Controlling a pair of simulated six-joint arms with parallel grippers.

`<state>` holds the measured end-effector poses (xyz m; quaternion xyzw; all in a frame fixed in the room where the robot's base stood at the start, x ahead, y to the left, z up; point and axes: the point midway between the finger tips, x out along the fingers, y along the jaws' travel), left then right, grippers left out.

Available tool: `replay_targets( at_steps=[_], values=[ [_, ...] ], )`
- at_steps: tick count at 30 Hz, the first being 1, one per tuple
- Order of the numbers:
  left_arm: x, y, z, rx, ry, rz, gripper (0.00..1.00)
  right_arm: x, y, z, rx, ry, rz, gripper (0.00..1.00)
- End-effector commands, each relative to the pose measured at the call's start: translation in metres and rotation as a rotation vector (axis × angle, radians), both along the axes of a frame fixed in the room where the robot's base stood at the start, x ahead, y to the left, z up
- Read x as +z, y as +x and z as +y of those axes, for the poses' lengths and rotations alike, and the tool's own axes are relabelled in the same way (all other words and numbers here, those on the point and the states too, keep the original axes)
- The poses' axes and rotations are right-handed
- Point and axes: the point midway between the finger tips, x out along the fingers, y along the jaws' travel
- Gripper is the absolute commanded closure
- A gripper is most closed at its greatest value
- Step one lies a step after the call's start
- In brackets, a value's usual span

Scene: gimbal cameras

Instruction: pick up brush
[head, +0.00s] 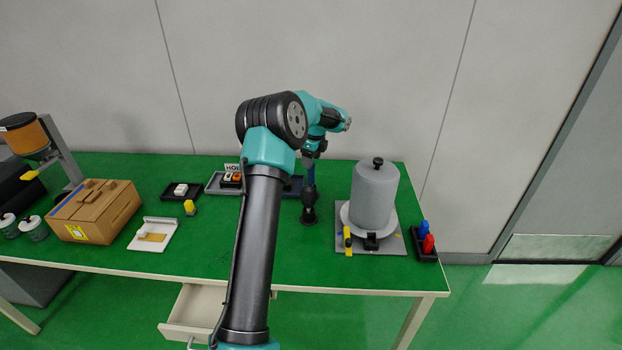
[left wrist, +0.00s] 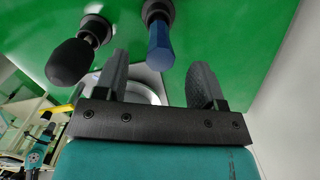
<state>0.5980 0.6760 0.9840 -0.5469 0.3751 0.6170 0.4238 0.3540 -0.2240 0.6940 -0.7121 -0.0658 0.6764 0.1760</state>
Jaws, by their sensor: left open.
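My left gripper (head: 314,152) is above the table, right of centre in the head view. It is open and its jaws are empty. In the left wrist view, its two fingers (left wrist: 159,66) stand apart, with a blue faceted handle (left wrist: 160,48) just beyond the gap between them. This blue handle also shows directly below the gripper in the head view (head: 311,173). A black round-ended handle (left wrist: 70,62) stands beside it, outside the fingers; a black-handled tool also stands on the table in the head view (head: 309,211). I cannot tell which is the brush, as no bristles show.
A grey cylinder (head: 375,195) on a grey plate stands right of the gripper. A black holder with red and blue pieces (head: 425,243) is at the right edge. Grey trays (head: 223,188) and a cardboard box (head: 95,210) lie left. The green table (head: 190,255) is clear in front.

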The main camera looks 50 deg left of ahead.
Motion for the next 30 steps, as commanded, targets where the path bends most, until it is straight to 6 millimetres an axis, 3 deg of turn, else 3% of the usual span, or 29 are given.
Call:
replay_targets(
  at_steps=[15,30],
  values=[
    [-0.051,-0.001,0.004,-0.002,0.0,-0.001,0.37,0.0,0.0,0.0,0.0,0.0,0.0,0.57],
    [-0.051,-0.001,0.004,-0.001,0.001,-0.003,0.38,0.0,0.0,0.0,0.0,0.0,0.0,0.57]
  ],
)
